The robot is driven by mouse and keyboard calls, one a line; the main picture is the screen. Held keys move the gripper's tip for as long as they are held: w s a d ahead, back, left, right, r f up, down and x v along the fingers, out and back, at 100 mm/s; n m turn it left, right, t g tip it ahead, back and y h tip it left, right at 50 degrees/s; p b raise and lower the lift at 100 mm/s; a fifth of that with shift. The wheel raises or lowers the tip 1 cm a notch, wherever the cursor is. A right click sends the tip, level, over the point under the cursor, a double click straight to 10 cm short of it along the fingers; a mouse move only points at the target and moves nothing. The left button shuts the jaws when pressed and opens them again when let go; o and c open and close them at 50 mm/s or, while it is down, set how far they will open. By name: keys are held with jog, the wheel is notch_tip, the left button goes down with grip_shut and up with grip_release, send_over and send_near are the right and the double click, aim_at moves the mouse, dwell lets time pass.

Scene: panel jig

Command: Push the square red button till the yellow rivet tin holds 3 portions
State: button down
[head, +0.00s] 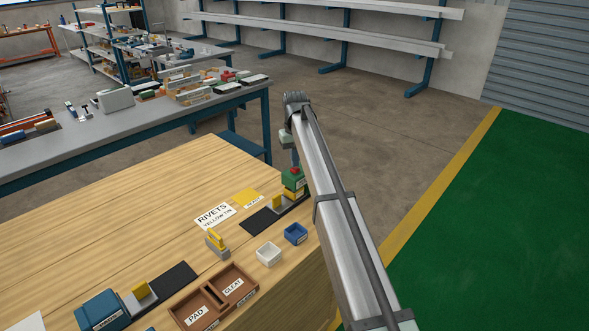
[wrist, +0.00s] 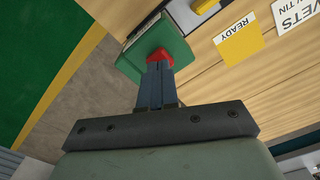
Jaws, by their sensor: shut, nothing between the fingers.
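The square red button (wrist: 159,58) sits on top of a green box (wrist: 150,40) in the wrist view. In the head view the green box (head: 292,181) stands at the table's far right corner, partly behind my arm. My gripper (wrist: 158,68) is shut and empty, its fingertips over the red button; I cannot tell whether they touch or press it. A yellow part (head: 293,191) shows low on the green box's front. I cannot tell if this is the rivet tin, and no portions are visible.
A yellow READY square (head: 247,197) and a RIVETS YELLOW TIN card (head: 215,216) lie left of the green box. The table's left part is clear.

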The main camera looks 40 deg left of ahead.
jog(key=shift+f, duration=0.85)
jog(key=shift+r, duration=0.1)
dwell(0.3)
jog(key=shift+r, duration=1.9)
